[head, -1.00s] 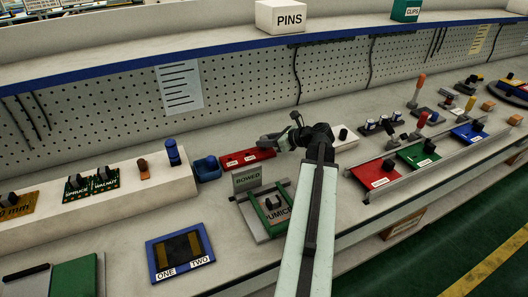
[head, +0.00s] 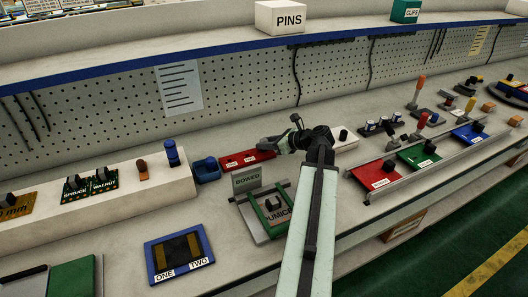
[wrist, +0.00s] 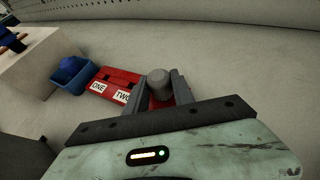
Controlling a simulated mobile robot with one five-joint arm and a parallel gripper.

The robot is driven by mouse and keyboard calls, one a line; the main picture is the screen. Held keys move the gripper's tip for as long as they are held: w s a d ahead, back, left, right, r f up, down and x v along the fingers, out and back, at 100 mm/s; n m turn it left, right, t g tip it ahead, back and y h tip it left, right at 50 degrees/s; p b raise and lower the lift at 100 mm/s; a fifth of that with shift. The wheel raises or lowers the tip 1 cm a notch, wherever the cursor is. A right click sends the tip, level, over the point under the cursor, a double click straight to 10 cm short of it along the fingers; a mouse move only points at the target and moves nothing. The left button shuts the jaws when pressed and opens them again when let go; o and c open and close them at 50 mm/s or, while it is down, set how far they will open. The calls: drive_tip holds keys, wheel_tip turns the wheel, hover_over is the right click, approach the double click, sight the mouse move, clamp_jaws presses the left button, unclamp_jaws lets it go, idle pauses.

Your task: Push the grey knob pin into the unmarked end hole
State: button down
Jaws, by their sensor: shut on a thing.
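The grey knob pin (wrist: 158,82) stands between the two fingers of my gripper (wrist: 161,90) in the wrist view, and the gripper is shut on it. A red board (wrist: 118,77) with labels ONE and TWO lies on the bench, and it shows in the head view (head: 236,160) too. The pin is over the board's unlabelled right end, past TWO. Red shows below the knob between the fingers. The pin's lower end and the unmarked end hole are hidden, so I cannot tell how deep the pin sits. My gripper (head: 276,145) partly covers that end in the head view.
A blue bin (head: 206,170) stands just left of the red board. A BOWED sign (head: 247,180) and a green-framed fixture (head: 270,208) stand in front. A white block (head: 346,138) with a black knob is to the right. Bare bench lies behind the board.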

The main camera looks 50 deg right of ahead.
drive_tip(key=c, duration=1)
unclamp_jaws()
drive_tip(key=shift+f, duration=0.1)
drive_tip(key=shift+s, duration=0.1)
drive_tip(key=p+v, duration=0.3)
drive_tip(key=v, duration=0.4)
drive_tip(key=shift+r, duration=0.2)
drive_tip(key=shift+s+d+p, duration=0.1)
drive_tip(key=shift+s+p, duration=0.2)
drive_tip(key=shift+s, duration=0.05)
